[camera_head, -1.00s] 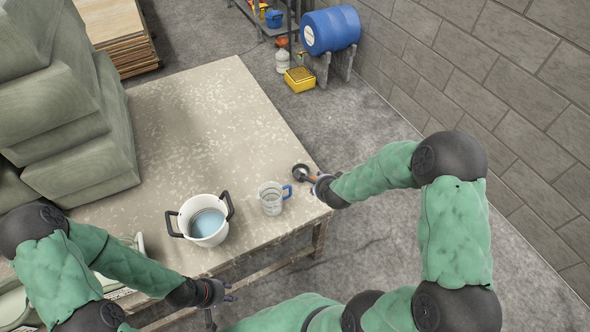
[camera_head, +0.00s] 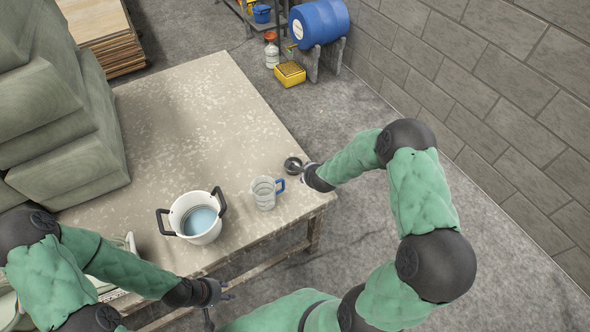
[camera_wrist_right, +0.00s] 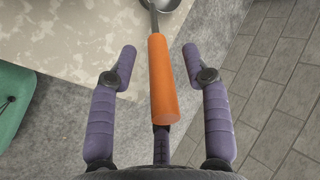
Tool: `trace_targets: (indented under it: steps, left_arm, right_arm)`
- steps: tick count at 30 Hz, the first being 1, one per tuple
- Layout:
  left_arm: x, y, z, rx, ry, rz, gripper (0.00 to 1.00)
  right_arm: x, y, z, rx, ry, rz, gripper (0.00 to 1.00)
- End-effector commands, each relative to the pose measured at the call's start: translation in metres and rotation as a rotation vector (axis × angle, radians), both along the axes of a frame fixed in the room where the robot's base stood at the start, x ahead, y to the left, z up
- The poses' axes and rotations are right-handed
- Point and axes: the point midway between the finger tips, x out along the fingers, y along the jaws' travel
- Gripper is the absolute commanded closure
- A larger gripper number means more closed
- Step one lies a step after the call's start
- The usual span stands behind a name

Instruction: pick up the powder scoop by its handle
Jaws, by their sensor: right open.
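The powder scoop shows in the right wrist view with its orange handle (camera_wrist_right: 161,80) pointing toward my right gripper and its metal bowl (camera_wrist_right: 163,5) at the top edge. In the head view its bowl (camera_head: 292,165) is at the table's right edge, with the handle mostly hidden by my right gripper (camera_head: 308,176). My right gripper is open in the wrist view (camera_wrist_right: 159,68), one finger on each side of the handle, with gaps on both sides. My left gripper (camera_head: 228,291) is empty off the table's front edge; its fingers look spread.
A clear jug with a blue handle (camera_head: 264,193) stands close to the scoop. A white pot with dark handles (camera_head: 199,222) holds bluish liquid to its left. The table (camera_head: 190,120) is clear behind them. Grey-green stacks (camera_head: 60,120) fill its left side.

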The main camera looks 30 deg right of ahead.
Motion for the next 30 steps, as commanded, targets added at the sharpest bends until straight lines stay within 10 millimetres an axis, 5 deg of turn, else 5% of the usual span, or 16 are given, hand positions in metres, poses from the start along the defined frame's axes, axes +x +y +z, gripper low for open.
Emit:
trace_targets:
  steps: [6,12,23,30]
  left_arm:
    - [0.0,0.0,0.0,0.0,0.0,0.0,0.65]
    - [0.0,0.0,0.0,0.0,0.0,0.0,0.65]
    - [0.0,0.0,0.001,0.0,0.0,0.0,0.65]
    - [0.0,0.0,0.007,0.0,0.0,0.0,0.65]
  right_arm:
    - [0.001,0.0,0.0,0.0,-0.001,0.0,0.51]
    - [0.0,0.0,0.0,0.0,-0.001,0.0,1.0]
    - [0.001,0.0,0.002,-0.001,-0.002,-0.001,1.0]
    - [0.002,-0.001,0.022,-0.001,-0.004,0.0,1.0]
